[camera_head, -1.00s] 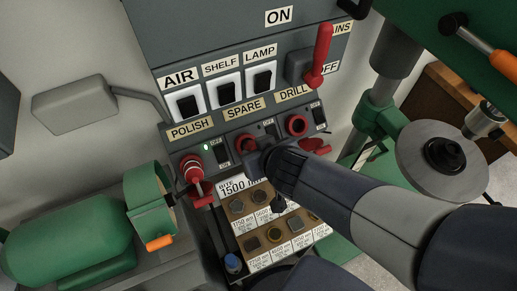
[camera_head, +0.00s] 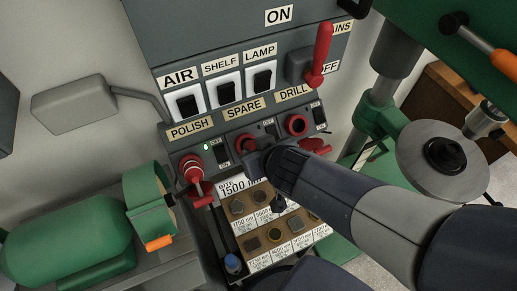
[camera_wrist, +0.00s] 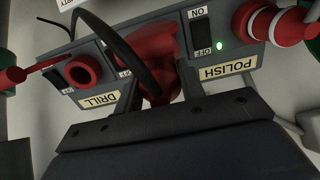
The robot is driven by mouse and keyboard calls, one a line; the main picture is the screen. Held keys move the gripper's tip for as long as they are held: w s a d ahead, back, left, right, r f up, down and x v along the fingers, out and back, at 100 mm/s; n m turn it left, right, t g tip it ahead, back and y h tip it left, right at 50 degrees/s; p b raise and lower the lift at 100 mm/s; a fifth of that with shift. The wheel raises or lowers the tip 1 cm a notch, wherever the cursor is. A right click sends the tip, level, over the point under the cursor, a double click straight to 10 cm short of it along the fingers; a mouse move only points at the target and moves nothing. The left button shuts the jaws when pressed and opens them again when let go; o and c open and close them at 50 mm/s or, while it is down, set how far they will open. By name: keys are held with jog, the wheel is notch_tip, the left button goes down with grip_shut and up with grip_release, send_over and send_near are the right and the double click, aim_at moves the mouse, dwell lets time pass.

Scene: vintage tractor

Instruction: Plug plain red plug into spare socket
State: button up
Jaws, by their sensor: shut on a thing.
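The plain red plug (camera_wrist: 155,75) is between my gripper's fingers in the wrist view, with a dark cable (camera_wrist: 112,38) curving from it. My gripper (camera_head: 257,161) is shut on it, in front of the spare socket (camera_head: 244,142), below the SPARE label (camera_head: 243,108). Red shows at that socket beside the gripper, but my gripper and wrist hide most of the plug. Plug and socket overlap in the wrist view, so I cannot tell how deep the plug sits.
A red plug with white rings (camera_head: 191,170) is in the POLISH socket at left, its green light lit. The DRILL socket (camera_head: 296,125) at right is empty. A tray of labelled bits (camera_head: 262,222) lies below my gripper. A green polisher (camera_head: 75,238) stands at left.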

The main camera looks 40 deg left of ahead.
jog(key=shift+b+x, duration=1.15)
jog(key=shift+x, duration=0.85)
jog(key=o, duration=1.2)
jog(key=shift+c, duration=0.2)
jog(key=p+v, duration=0.5)
jog(key=v, duration=0.4)
jog(key=shift+r, duration=0.2)
jog(key=shift+p+v, duration=0.35)
jog(key=shift+v, duration=0.45)
jog(key=shift+f, duration=0.2)
